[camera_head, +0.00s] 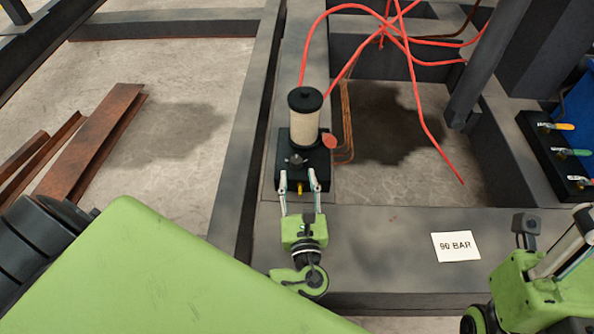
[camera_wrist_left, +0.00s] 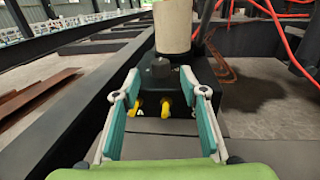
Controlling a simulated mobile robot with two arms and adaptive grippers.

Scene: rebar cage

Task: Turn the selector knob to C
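A black block (camera_head: 285,175) carries a tall pale cylinder (camera_head: 305,127) with a black cap. A small dark knob (camera_head: 296,160), apparently the selector, sits on the block in front of the cylinder. It also shows in the left wrist view (camera_wrist_left: 160,68). No letters are readable around it. My left gripper (camera_head: 298,177) is open, with its fingers at the block's near side. In the wrist view, the left fingertips (camera_wrist_left: 160,76) stand apart on either side of the knob; contact cannot be told. My right gripper (camera_head: 545,245) is partly visible at the lower right, its opening unclear.
Yellow fittings (camera_wrist_left: 166,106) are on the block's front. A reddish round part (camera_head: 329,141) is at its right. Red hoses (camera_head: 409,70) loop behind. A "90 BAR" card (camera_head: 455,246) lies on the dark beam. A panel with coloured handles (camera_head: 558,150) stands right.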

